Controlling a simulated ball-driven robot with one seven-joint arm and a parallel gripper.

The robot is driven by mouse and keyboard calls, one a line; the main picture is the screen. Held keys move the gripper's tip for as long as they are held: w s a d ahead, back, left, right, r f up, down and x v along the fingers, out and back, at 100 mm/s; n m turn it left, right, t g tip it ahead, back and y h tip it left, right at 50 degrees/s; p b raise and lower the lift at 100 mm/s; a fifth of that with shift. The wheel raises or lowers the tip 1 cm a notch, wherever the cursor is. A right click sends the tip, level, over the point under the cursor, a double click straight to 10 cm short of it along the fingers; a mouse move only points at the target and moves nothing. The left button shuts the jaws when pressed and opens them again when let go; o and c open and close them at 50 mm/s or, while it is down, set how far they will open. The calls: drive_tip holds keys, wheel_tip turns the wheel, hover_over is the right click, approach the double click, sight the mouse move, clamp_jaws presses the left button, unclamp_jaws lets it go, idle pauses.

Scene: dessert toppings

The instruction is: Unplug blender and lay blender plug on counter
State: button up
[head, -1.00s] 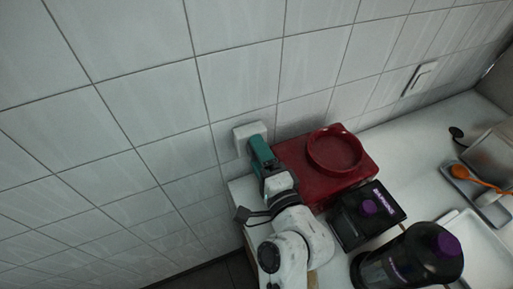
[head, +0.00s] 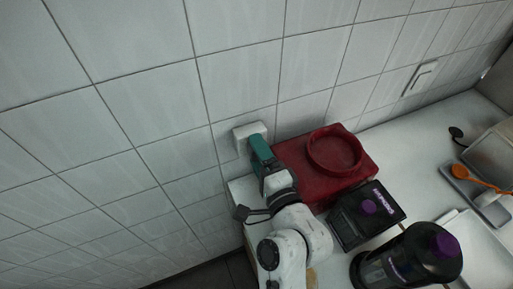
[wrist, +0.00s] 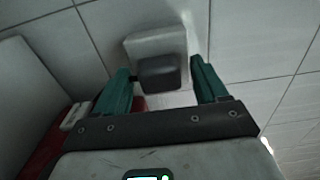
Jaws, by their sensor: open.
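A dark plug (wrist: 160,72) sits in the white wall outlet (wrist: 150,45) in the wrist view. The outlet also shows in the head view (head: 243,133), where my gripper hides the plug. My gripper (head: 258,142) is at the outlet with its teal fingers pointing at the wall. In the wrist view its fingers (wrist: 160,76) are open, one on each side of the plug; I see gaps and no clear contact. The black blender base (head: 352,222) with a purple knob stands on the white counter (head: 400,142). A dark jar (head: 392,268) with a purple lid stands nearby.
A tray (head: 462,172) with an orange spoon (head: 482,180) is at the far right. Bare counter lies between them along the wall.

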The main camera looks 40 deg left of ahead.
idle(0.6)
drive_tip(key=c, duration=1.3)
drive_tip(key=shift+v, duration=2.95)
drive_tip(key=shift+r+p, duration=0.2)
drive_tip(key=shift+p, duration=0.55)
drive_tip(key=p, duration=0.2)
drive_tip(key=h+p, duration=0.1)
drive_tip(key=p, duration=0.1)
drive_tip(key=shift+s+d, duration=0.2)
drive_tip(key=shift+d, duration=0.05)
drive_tip(key=g+h, duration=0.1)
drive_tip(key=s+d+h+p, duration=0.1)
drive_tip(key=h, duration=0.1)
drive_tip(key=d+g+h, duration=0.1)
drive_tip(key=h, duration=0.1)
drive_tip(key=shift+s+f+g+p, duration=0.2)
drive_tip(key=shift+s+g+p, duration=0.1)
drive_tip(key=shift+s+p, duration=0.05)
